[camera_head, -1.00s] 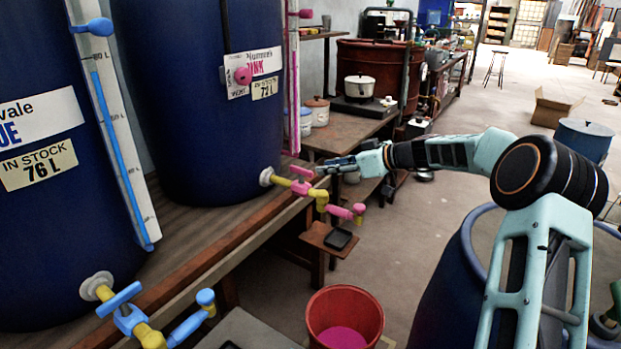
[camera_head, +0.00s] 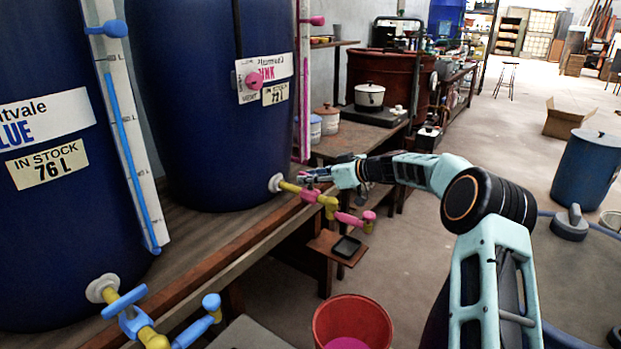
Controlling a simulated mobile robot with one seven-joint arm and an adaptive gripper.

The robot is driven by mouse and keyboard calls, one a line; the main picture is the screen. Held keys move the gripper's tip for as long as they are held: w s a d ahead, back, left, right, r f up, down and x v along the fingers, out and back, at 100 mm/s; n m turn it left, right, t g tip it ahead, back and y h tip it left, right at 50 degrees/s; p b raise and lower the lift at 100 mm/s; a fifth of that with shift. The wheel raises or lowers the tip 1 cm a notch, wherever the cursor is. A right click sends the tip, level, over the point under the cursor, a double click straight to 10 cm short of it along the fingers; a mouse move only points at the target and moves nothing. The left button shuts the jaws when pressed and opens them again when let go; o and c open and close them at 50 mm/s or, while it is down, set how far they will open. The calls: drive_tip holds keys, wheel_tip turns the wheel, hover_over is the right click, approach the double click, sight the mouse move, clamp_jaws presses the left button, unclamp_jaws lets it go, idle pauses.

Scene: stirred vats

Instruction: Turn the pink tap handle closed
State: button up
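The pink tap (camera_head: 310,194) sticks out from the lower right of the pink vat (camera_head: 205,120), with yellow pipe pieces and a pink spout. My gripper (camera_head: 313,176) reaches in from the right and its fingertips are at the top of the tap, where the pink handle is. The fingers mostly cover the handle, so its angle is hard to read. I cannot tell whether the fingers touch or grip it. A red bucket (camera_head: 320,318) with pink liquid stands below and in front of the tap.
A blue vat (camera_head: 50,230) with a blue tap (camera_head: 135,318) stands at the left. A small wooden shelf (camera_head: 325,245) with a black dish (camera_head: 347,247) sits below the pink tap. Open floor (camera_head: 500,150) lies to the right.

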clamp_jaws()
